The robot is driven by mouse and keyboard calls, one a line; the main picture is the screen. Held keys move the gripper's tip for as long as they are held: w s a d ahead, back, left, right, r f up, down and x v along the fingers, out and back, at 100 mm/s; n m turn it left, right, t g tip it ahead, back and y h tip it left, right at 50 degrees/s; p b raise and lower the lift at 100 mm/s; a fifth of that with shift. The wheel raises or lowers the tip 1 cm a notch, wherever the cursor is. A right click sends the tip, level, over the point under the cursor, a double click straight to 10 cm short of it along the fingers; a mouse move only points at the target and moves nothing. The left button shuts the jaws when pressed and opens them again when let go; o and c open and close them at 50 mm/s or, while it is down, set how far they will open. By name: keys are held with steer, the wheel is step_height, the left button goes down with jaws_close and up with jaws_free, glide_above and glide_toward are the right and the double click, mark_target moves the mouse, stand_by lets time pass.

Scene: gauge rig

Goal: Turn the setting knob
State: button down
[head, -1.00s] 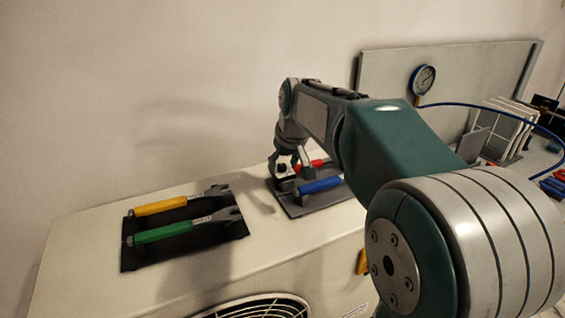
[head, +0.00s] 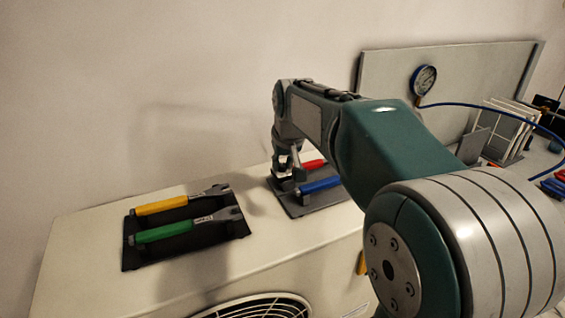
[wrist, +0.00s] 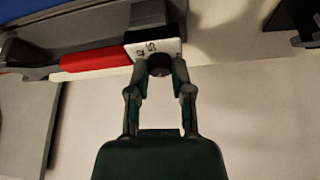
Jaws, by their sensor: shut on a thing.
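The setting knob (wrist: 160,66) is a small dark round piece at the white, marked end block (wrist: 150,49) of a red-handled tool (wrist: 95,60) in the wrist view. My gripper (wrist: 161,72) is shut on the knob, one finger on each side of it. In the head view my gripper (head: 284,172) points down at the left end of the red-handled tool (head: 313,165). The knob is too small and covered to make out there. A blue-handled tool (head: 320,185) lies in front of the red one on the same dark holder.
Yellow- and green-handled tools (head: 162,232) lie on a dark holder (head: 130,262) to the left on the pale unit (head: 80,235). A gauge (head: 424,79) with a blue hose is on the grey panel (head: 480,75) at the back right. The wall stands close behind.

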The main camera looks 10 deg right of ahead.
steer(key=m+h, duration=0.1)
steer(key=m, duration=0.1)
steer(key=m+h, duration=0.1)
steer(key=m, duration=0.2)
steer(key=shift+a+f+g, duration=0.15)
steer(key=shift+g, duration=0.15)
steer(key=m, duration=0.3)
steer(key=m+g+h, duration=0.1)
steer(key=m, duration=0.1)
steer(key=shift+w+a+m+h, duration=0.1)
steer(key=shift+m+h, duration=0.2)
steer(key=shift+m, duration=0.1)
steer(key=m+g, duration=0.1)
steer(key=m, duration=0.1)
steer(key=m+g+h, duration=0.1)
steer(key=m, duration=0.2)
steer(key=shift+w, duration=0.15)
steer(key=m+g, duration=0.2)
steer(key=m, duration=0.4)
steer(key=shift+w, duration=0.15)
steer(key=shift+m+g, duration=0.3)
steer(key=c, duration=0.5)
jaws_free()
steer(key=shift+a, duration=0.1)
